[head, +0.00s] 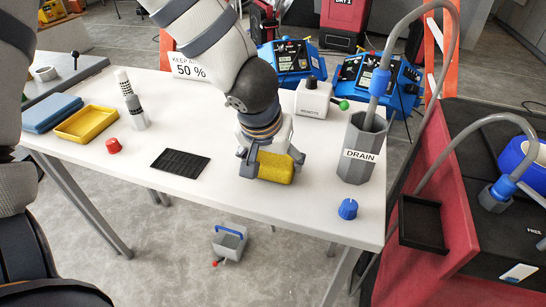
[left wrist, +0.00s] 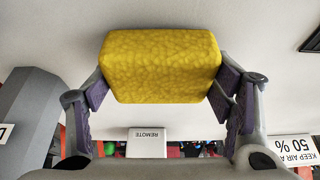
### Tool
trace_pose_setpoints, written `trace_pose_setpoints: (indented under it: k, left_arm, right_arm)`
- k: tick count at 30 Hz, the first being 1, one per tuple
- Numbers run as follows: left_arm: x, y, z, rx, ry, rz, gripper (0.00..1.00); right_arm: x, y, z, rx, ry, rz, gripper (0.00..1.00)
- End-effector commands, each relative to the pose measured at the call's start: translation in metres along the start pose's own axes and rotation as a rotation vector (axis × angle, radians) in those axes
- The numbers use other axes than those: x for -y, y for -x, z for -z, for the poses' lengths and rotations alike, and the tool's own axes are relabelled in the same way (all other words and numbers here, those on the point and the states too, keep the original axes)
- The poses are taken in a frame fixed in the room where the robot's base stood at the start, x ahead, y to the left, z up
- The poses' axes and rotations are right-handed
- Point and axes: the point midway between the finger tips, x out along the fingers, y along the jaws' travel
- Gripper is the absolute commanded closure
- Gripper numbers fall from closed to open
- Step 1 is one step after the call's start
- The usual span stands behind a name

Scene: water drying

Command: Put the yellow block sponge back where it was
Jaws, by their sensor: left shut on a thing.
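The yellow block sponge (head: 275,167) is between the fingers of my left gripper (head: 270,168), over the white table (head: 215,190) in the head view. In the left wrist view the sponge (left wrist: 160,65) fills the upper middle, with a purple-padded finger touching each side. My left gripper (left wrist: 160,88) is shut on it. I cannot tell whether the sponge touches the table top. A black ribbed mat (head: 180,163) lies empty to its left. A shallow yellow tray (head: 86,124) stands farther left beside a blue block (head: 52,113). My right gripper is not in view.
A grey DRAIN container (head: 360,165) with a hose stands close right of the gripper. A blue knob (head: 348,209) is near the right corner. A REMOTE box (head: 314,100), a red knob (head: 113,146) and bottles (head: 134,111) also stand on the table. The front middle is clear.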

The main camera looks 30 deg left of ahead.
Motion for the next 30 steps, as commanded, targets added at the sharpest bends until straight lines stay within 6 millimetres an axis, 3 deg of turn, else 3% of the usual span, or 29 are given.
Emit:
trace_pose_setpoints:
  k: [5,6,8,9,20,23,30]
  left_arm:
    - [0.000,-0.003,-0.001,0.000,0.000,0.001,0.52]
    - [0.000,-0.003,-0.001,0.000,0.000,0.001,0.21]
    - [0.000,-0.003,-0.001,0.000,0.000,0.001,0.08]
    - [0.000,-0.003,-0.001,0.000,0.000,0.001,0.06]
    - [0.000,0.001,0.001,-0.002,0.001,0.000,0.06]
    - [-0.001,0.017,0.002,-0.005,0.001,-0.001,0.06]
    - [-0.001,0.087,0.002,-0.008,0.004,-0.005,0.06]
  right_arm:
    - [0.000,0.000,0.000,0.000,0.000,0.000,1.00]
    - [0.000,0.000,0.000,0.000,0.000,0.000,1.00]
    - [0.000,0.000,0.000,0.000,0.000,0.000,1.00]
    - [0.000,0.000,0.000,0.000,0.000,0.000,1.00]
    - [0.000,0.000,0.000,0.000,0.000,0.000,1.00]
    - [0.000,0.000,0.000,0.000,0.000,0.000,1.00]
    - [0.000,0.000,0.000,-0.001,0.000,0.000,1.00]
